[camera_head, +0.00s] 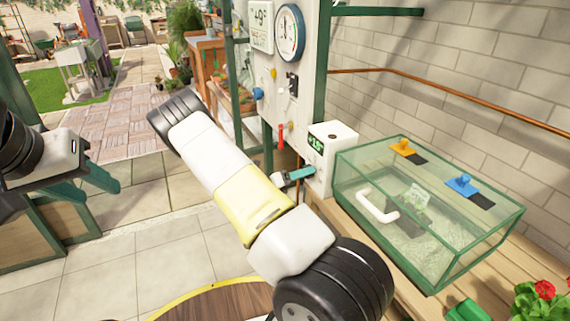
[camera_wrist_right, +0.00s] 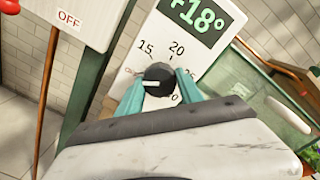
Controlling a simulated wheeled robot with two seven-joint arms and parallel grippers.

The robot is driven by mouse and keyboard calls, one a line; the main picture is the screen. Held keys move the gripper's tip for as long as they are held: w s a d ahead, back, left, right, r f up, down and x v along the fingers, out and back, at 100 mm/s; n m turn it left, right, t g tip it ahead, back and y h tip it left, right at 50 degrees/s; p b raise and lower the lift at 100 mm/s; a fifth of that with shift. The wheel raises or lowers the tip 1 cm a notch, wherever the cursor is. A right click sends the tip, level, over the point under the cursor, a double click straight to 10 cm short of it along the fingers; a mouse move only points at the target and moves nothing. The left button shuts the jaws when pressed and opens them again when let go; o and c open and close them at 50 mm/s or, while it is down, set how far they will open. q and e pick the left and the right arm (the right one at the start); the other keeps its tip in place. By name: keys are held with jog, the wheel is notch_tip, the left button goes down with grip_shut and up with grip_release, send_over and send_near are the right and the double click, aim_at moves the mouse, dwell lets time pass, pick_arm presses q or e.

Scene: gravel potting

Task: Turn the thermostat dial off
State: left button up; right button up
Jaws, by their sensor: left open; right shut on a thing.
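The thermostat is a white box with a green display (camera_head: 332,135) beside the glass tank. In the right wrist view its display (camera_wrist_right: 198,14) reads about +18°, above a scale with 15 and 20. Its dark round dial (camera_wrist_right: 159,76) carries a white pointer line that points left, near a small reddish mark at the scale's left. My right gripper (camera_wrist_right: 158,88) has its teal fingers on both sides of the dial, shut on it. In the head view my right gripper (camera_head: 297,178) reaches the box's front, and the dial is hidden. My left gripper (camera_head: 98,190) is open and empty at the far left.
A glass tank (camera_head: 430,225) with a white handle and blue and orange lid knobs stands right of the thermostat. A panel with gauges (camera_head: 290,35) and a red lever (camera_head: 281,135) stands behind. An OFF label (camera_wrist_right: 68,18) shows at the upper left. Red flowers (camera_head: 545,290) stand front right.

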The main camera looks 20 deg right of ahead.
dwell(0.3)
jog(key=o, duration=1.4)
jog(key=a, duration=0.5)
jog(key=s+a, duration=0.1)
jog(key=a, duration=0.1)
jog(key=shift+a, duration=0.4)
